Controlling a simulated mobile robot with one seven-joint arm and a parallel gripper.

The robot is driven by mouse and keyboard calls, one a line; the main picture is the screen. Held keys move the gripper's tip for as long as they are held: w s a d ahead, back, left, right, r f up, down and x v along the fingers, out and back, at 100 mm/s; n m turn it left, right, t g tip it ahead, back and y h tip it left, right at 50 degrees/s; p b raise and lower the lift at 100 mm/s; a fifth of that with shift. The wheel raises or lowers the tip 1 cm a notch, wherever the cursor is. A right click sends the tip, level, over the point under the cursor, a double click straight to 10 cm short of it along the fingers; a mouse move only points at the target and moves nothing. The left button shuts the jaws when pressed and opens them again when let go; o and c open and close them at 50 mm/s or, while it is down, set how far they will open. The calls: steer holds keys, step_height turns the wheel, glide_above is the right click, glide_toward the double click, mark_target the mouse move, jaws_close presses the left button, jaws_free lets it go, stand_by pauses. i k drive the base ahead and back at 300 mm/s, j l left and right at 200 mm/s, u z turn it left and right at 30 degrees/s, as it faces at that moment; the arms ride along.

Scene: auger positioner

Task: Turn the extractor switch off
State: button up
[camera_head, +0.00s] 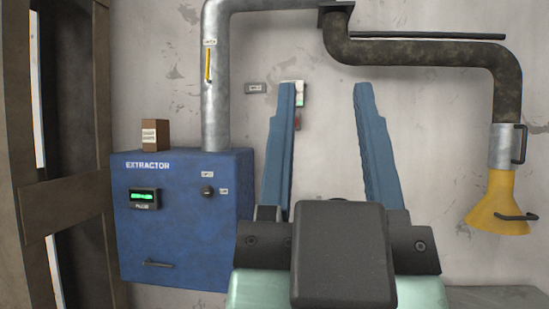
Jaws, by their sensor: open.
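The extractor (175,240) is a blue box on the wall at left, with "EXTRACTOR" lettered on its front. The labels are too small to read surely. A lit green display (144,198) sits to the left of the knob. My gripper (324,92) is open and empty, its two blue fingers spread and pointing up in the picture. It is right of the knob and apart from it.
A grey metal duct (215,100) rises from the extractor and joins a dark pipe (430,52) ending in a yellow hood (493,205) at right. A small brown box (155,135) stands on the extractor. A brown frame (62,205) borders the left. A small wall-mounted item is partly hidden behind my left finger.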

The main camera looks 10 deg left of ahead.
mark_target(207, 190)
steer(key=i+j, duration=0.15)
steer(key=i, duration=0.2)
steer(key=i+j, duration=0.15)
steer(key=i, duration=0.2)
steer(key=i+j, duration=0.2)
steer(key=i, duration=0.2)
steer(key=u, duration=0.05)
